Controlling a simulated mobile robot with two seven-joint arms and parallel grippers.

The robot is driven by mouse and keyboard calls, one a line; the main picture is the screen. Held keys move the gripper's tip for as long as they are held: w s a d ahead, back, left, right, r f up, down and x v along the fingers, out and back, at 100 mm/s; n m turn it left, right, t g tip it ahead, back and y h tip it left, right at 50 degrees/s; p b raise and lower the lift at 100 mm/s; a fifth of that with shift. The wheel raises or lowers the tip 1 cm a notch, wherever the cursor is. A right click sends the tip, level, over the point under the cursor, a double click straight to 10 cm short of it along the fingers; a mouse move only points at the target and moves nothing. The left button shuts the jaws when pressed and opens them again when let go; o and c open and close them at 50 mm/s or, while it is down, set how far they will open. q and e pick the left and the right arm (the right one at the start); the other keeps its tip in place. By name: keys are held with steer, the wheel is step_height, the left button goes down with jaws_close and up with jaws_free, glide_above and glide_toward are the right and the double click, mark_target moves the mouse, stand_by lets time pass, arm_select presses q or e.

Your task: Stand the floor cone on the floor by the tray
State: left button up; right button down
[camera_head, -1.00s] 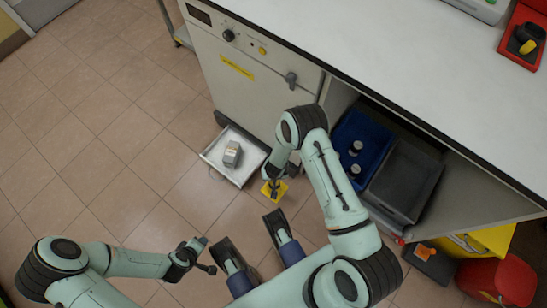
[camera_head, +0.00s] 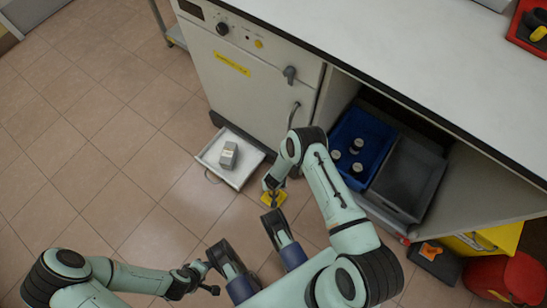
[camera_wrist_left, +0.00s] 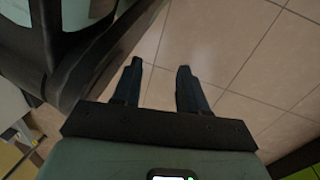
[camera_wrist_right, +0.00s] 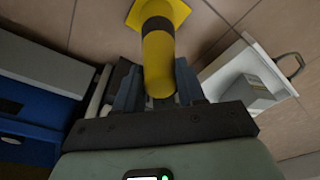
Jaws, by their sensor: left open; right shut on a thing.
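The yellow floor cone (camera_wrist_right: 158,47), with a dark band and a square base, shows between the fingers of my right gripper (camera_wrist_right: 158,90) in the right wrist view. That gripper is shut on it, with the base pointing away from the wrist. In the head view only a yellow part of the cone (camera_head: 276,197) shows below my right gripper (camera_head: 272,186). Whether the base touches the floor cannot be told. The white tray (camera_head: 206,157) lies on the floor just beyond, holding a grey box (camera_head: 229,155). My left gripper (camera_wrist_left: 158,68) is open and empty over the tiles.
A white bench (camera_head: 400,50) stands at the right, with a blue crate (camera_head: 381,130) and a grey crate (camera_head: 432,185) in its open bay. A red bin (camera_head: 515,280) is at the lower right. Bare tiles (camera_head: 110,130) lie left of the tray.

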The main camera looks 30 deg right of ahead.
steer(key=shift+f, duration=0.1)
steer(key=c, duration=0.7)
jaws_free()
steer(key=shift+o, duration=0.2)
